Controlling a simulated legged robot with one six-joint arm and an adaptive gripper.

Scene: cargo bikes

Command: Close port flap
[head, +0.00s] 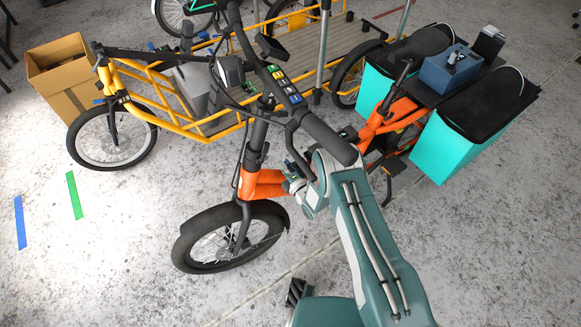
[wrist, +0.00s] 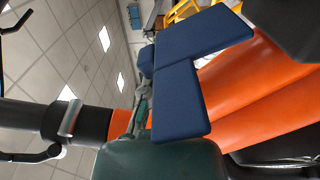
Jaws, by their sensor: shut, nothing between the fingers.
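The orange cargo bike (head: 262,184) stands in the middle of the head view, its front wheel toward me. Its orange frame (wrist: 265,95) fills the right of the wrist view, close to my gripper. I cannot make out the port flap in either view. My gripper (wrist: 203,66) shows as dark blue finger pads in the wrist view, shut and empty, in front of the orange frame. I cannot tell if they touch it. In the head view, my gripper (head: 293,187) is beside the orange head tube, partly hidden by my arm and the handlebar.
The black handlebar (head: 325,134) is close to my arm. A yellow cargo bike (head: 165,112) stands behind, with a cardboard box (head: 62,78) at far left. Teal panniers (head: 445,146) hang at the orange bike's rear.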

